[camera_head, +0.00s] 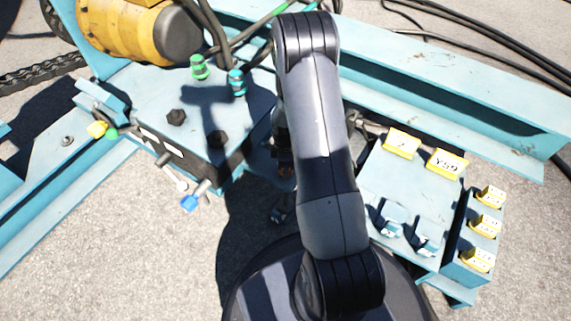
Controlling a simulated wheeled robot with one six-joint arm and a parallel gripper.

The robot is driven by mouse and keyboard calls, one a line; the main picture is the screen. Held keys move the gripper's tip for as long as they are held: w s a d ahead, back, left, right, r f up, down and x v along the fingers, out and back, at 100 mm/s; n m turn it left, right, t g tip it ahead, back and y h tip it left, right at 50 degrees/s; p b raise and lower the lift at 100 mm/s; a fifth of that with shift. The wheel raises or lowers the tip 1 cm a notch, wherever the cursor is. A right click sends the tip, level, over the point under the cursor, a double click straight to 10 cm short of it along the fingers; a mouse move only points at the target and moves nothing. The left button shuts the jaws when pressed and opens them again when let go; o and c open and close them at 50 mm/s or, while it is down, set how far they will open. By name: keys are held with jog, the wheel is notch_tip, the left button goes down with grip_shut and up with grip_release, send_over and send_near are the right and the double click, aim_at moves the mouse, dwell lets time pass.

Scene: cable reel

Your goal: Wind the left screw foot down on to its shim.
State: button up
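My arm reaches away from me across the middle and hides much of what is behind it. A dark part at its left edge looks like my gripper (282,150), mostly hidden, so I cannot see its fingers or what is between them. Below it are a small orange-brown piece (286,171) and a small dark piece with a pale blue end (278,213) near the ground. I cannot tell whether either belongs to the left screw foot or its shim.
A teal frame (205,105) with dark bolts, valves and a blue-ended handle (189,203) stands left. At right is a teal panel (425,185) with yellow labels and two clips, beside a box of yellow tags (484,226). Hoses cross above. Ground at lower left is clear.

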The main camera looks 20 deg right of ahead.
jog(key=m, duration=0.4)
jog(key=shift+m, duration=0.3)
jog(key=m, duration=0.4)
jog(key=shift+m, duration=0.3)
jog(key=m, duration=0.4)
jog(key=shift+m, duration=2)
jog(key=o, duration=0.9)
notch_tip(320, 180, up, 11)
jog(key=p, duration=0.4)
